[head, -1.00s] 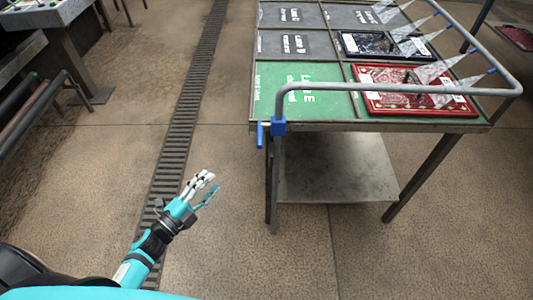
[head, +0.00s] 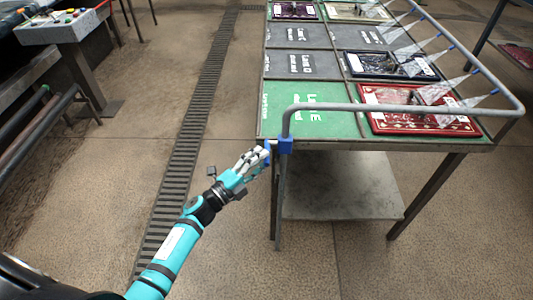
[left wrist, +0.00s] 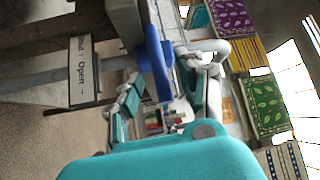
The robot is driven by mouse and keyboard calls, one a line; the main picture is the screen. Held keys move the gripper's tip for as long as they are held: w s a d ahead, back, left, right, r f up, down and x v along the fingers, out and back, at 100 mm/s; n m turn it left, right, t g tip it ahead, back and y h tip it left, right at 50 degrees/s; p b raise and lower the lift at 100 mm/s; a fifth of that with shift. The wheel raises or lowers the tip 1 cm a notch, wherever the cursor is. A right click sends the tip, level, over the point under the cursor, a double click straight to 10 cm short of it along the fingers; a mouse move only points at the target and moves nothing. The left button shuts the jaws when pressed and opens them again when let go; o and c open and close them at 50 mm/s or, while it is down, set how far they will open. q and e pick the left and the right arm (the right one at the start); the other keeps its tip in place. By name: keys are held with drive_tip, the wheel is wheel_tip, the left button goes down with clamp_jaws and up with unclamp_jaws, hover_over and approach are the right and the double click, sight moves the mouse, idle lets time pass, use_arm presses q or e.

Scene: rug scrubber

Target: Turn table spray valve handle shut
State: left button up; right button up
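The blue valve handle (head: 267,147) is at the near left corner of the spray table (head: 308,123), beside the blue valve body (head: 285,146) on the grey spray pipe (head: 400,106). In the left wrist view the blue handle (left wrist: 156,62) stands between the fingers of my left gripper (left wrist: 165,88). The fingers are spread, with gaps beside the handle; contact is unclear. A label plate (left wrist: 84,70) reads Shut and Open with an arrow. In the head view my left gripper (head: 253,160) partly covers the handle. Pale spray fans still come from the pipe's blue nozzles. My right gripper is out of view.
A red framed rug (head: 420,121) and a dark framed rug (head: 391,66) lie on the table. A table leg (head: 280,200) stands just below the valve. A floor drain (head: 186,160) and clear floor lie left. A control console (head: 62,25) is at upper left.

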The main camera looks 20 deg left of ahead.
use_arm(q)
drive_tip(key=shift+x, duration=1.1)
drive_tip(key=shift+w+d, duration=0.1)
drive_tip(key=shift+w, duration=0.2)
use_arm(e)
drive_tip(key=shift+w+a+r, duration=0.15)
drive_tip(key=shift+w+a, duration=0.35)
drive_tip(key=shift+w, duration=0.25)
use_arm(q)
drive_tip(key=shift+c, duration=0.5)
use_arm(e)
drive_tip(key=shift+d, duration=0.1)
use_arm(q)
drive_tip(key=c, duration=0.7)
clamp_jaws()
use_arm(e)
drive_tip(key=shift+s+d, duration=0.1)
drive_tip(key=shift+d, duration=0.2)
use_arm(q)
drive_tip(key=shift+s, duration=0.1)
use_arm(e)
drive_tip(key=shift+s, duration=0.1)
